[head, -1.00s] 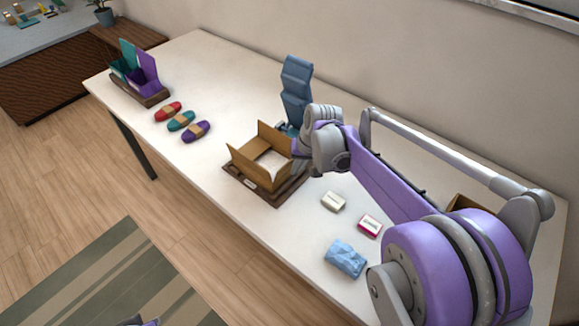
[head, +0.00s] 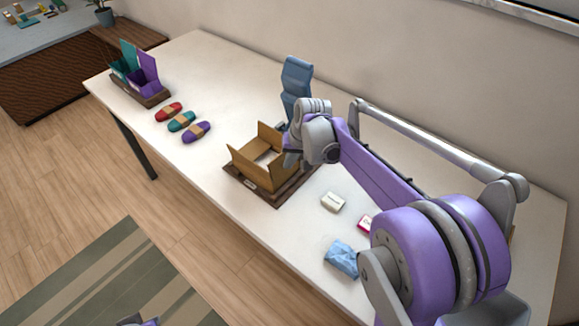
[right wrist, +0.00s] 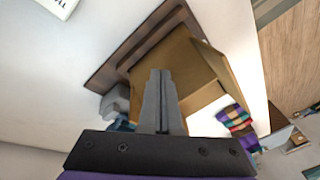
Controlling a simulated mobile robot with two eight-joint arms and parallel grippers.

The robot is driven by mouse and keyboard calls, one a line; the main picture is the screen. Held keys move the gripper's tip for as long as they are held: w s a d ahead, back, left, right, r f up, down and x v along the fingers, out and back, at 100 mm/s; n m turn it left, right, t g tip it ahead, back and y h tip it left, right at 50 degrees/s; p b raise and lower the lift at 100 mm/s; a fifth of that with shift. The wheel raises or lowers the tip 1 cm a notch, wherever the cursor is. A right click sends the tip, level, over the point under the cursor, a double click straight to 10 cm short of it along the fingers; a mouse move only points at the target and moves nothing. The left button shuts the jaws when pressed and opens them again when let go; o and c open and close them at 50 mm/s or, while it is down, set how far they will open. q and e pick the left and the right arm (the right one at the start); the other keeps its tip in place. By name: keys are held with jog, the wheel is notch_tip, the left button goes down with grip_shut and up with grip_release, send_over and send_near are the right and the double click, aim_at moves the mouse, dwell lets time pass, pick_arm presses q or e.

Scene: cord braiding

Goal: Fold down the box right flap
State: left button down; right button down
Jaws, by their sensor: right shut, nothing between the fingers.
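The open cardboard box (head: 250,172) sits on a dark wooden tray (head: 237,184) near the table's front edge. Its back flap (head: 269,136) stands up. My right gripper (head: 290,160) is at the box's right side and partly hides the right flap, so its exact angle is unclear. In the right wrist view my gripper's fingers (right wrist: 160,88) are shut together and empty, in front of a brown cardboard panel (right wrist: 178,65). I cannot tell whether they touch it.
A blue stand (head: 296,80) rises behind my right wrist. A white packet (head: 332,202), a pink-edged packet (head: 365,223) and a blue crumpled bundle (head: 342,259) lie right of the box. Three yarn bundles (head: 181,121) lie left, with clear table between.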

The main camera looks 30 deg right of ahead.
aim_at(281, 156)
jog(key=shift+w, duration=0.1)
jog(key=shift+w+a, duration=0.35)
jog(key=shift+w, duration=0.35)
jog(key=shift+w+a+f, duration=0.15)
jog(key=shift+w, duration=0.25)
jog(key=shift+w+a+f, duration=0.15)
jog(key=shift+w, duration=0.2)
